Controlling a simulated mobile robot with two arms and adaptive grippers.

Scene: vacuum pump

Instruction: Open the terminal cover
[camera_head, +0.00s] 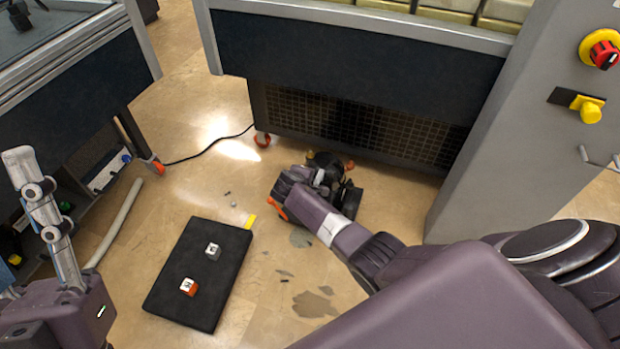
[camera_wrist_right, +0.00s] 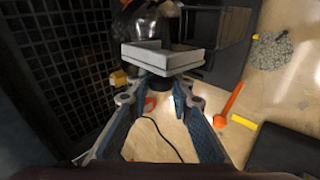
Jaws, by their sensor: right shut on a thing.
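The dark vacuum pump (camera_head: 349,200) sits on the floor in front of the meshed machine base, partly hidden by my right arm. In the right wrist view, its black rounded body (camera_wrist_right: 145,22) and ribbed casing (camera_wrist_right: 222,40) are at the top. A light grey box-like terminal cover (camera_wrist_right: 165,62) is in front of the pump body, at my right fingertips. My right gripper (camera_wrist_right: 158,98) is shut on the cover, its fingers apart at the cover's lower edge. How far the cover is open cannot be told. My left gripper (camera_head: 35,170) is at the far left, away from the pump.
A grey cabinet (camera_head: 500,150) stands close on the right. A black cable (camera_head: 210,148) and small debris lie on the floor.

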